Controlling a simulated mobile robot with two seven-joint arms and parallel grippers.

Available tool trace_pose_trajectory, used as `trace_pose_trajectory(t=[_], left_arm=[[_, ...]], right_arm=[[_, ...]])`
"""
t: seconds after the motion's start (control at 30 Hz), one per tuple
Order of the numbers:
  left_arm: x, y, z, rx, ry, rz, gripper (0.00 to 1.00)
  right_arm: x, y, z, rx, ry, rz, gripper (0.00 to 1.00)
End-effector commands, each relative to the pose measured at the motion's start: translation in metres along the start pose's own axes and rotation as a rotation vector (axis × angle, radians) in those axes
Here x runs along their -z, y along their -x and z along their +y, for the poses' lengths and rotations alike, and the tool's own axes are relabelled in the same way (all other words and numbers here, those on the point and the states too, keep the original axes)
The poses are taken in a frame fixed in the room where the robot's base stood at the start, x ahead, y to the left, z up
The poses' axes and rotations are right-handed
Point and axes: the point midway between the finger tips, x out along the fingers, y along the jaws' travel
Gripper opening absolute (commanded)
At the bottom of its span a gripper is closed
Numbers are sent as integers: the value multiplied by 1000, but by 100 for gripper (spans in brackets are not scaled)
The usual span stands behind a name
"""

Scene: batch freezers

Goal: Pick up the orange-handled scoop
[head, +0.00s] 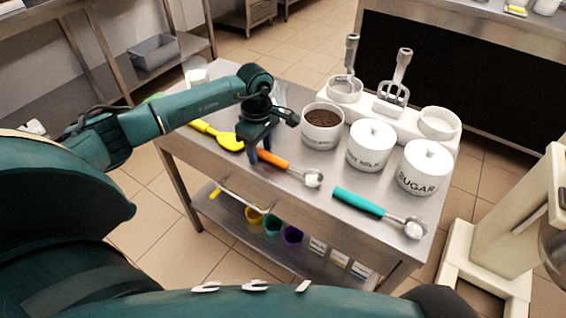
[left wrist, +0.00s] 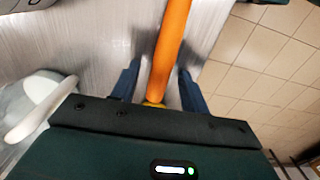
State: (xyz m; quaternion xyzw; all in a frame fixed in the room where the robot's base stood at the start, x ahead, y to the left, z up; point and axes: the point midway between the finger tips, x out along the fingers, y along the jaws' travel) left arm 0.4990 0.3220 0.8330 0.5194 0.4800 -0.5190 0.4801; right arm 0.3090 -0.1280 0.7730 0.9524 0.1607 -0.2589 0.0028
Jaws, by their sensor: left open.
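The orange-handled scoop (head: 290,170) lies on the steel table in the head view, with its metal bowl (head: 313,178) toward the right. My left gripper (head: 262,156) is open over the left end of the handle. In the left wrist view, the orange handle (left wrist: 171,45) runs between the two blue fingers of my left gripper (left wrist: 157,85), with a gap on each side. I cannot tell how far the fingertips are above the table. My right gripper is not in view.
Behind stand an open canister with brown contents (head: 322,138), a lidded white canister (head: 370,147) and a sugar canister (head: 424,170). The table's front edge is close to the scoops.

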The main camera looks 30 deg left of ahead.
Motion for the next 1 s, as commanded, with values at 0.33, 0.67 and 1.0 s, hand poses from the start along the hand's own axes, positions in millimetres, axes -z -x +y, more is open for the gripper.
trace_pose_trajectory(t=[0.33,0.67,1.0], left_arm=[[0,0,0,0,0,0,27],[0,1,0,0,0,0,0],[0,7,0,-2,0,0,0]], right_arm=[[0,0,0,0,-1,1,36],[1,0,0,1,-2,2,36],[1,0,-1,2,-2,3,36]])
